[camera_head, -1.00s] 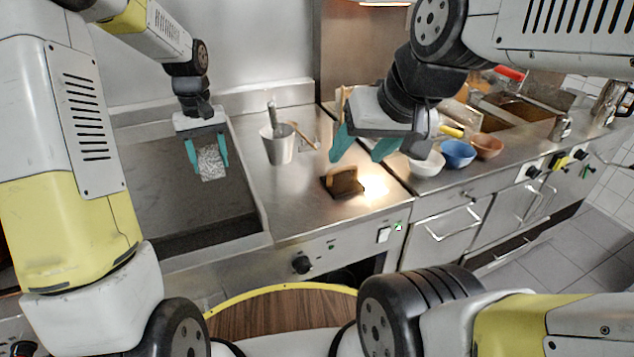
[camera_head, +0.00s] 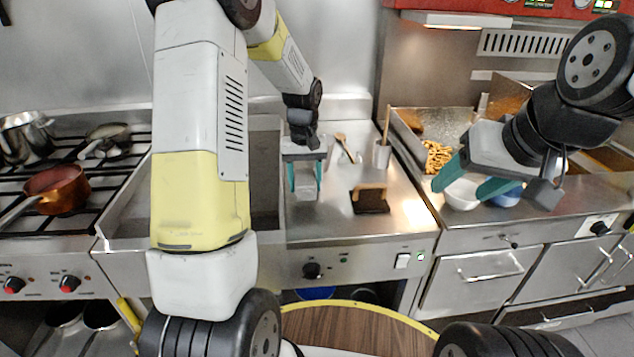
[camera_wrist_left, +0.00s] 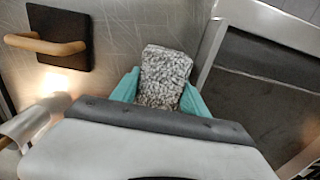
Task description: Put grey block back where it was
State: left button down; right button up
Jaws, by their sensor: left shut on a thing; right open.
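The grey block (camera_wrist_left: 165,76) is speckled grey and white. My left gripper (camera_head: 305,185) is shut on it; the block (camera_head: 305,182) shows between the teal fingers in the head view. In the left wrist view my left gripper (camera_wrist_left: 160,92) holds it over the steel counter, beside the rim of the sunken dark griddle (camera_wrist_left: 265,85). I cannot tell how high the block is above the counter. My right gripper (camera_head: 468,190) is open and empty, at the right in front of the white bowl.
A dark press with a wooden handle (camera_head: 371,200) lies on the counter right of the block. A metal container (camera_head: 381,153) stands behind it. A white bowl (camera_head: 461,194) and a blue bowl (camera_head: 506,196) stand further right. A stove with a copper pan (camera_head: 57,188) is at the left.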

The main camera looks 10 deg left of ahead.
pick_arm(q)
jog(key=shift+f, duration=1.85)
jog(key=shift+f, duration=0.15)
jog(key=c, duration=0.6)
grip_release()
